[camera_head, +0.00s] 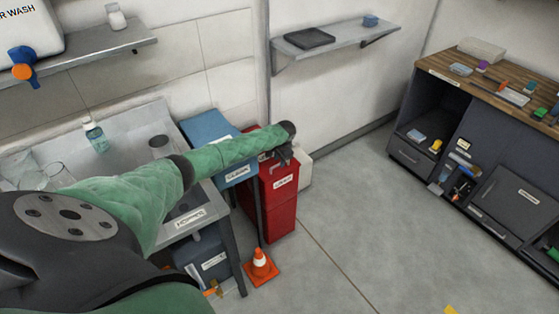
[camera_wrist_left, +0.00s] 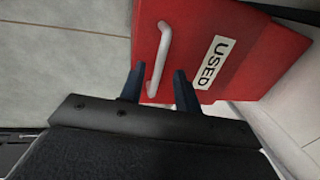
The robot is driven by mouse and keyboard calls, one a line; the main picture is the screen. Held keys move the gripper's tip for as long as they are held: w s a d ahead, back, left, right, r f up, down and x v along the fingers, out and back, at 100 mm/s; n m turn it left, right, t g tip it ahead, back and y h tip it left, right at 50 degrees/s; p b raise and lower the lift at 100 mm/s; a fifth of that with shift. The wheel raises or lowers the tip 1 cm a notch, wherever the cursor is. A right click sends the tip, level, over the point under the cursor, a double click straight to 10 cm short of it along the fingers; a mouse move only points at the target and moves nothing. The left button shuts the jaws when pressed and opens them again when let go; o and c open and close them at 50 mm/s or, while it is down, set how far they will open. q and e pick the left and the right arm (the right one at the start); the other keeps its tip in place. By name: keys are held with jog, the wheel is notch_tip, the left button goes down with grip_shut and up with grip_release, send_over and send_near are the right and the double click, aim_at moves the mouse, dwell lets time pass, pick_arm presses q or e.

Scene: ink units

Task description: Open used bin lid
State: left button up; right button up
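The red used bin (camera_head: 281,212) stands on the floor just right of the sink unit, with a white label on its front. In the left wrist view its red surface (camera_wrist_left: 243,50) carries a label reading USED and a white bar handle (camera_wrist_left: 164,45). My left gripper (camera_head: 282,158) is at the top of the bin. In the wrist view its two dark fingers (camera_wrist_left: 158,82) are apart, with the lower end of the handle showing between them. I cannot tell whether they touch the handle. The lid looks closed. My left arm covers part of the bin top. My right gripper is out of view.
A blue bin (camera_head: 207,128) stands left of the red bin, beside the metal sink (camera_head: 120,150). An orange cone (camera_head: 260,266) is on the floor in front. A wall shelf (camera_head: 335,40) hangs behind. The floor (camera_head: 350,220) to the right is clear up to a dark workbench (camera_head: 480,140).

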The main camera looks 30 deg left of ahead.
pick_arm(q)
jog(key=shift+w+f, duration=0.1)
jog(key=shift+f, duration=0.35)
jog(key=shift+a+f, duration=0.1)
jog(key=shift+f, duration=0.1)
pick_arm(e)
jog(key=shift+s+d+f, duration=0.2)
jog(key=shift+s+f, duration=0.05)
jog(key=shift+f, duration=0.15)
pick_arm(q)
jog(key=shift+f, duration=0.1)
grip_shut()
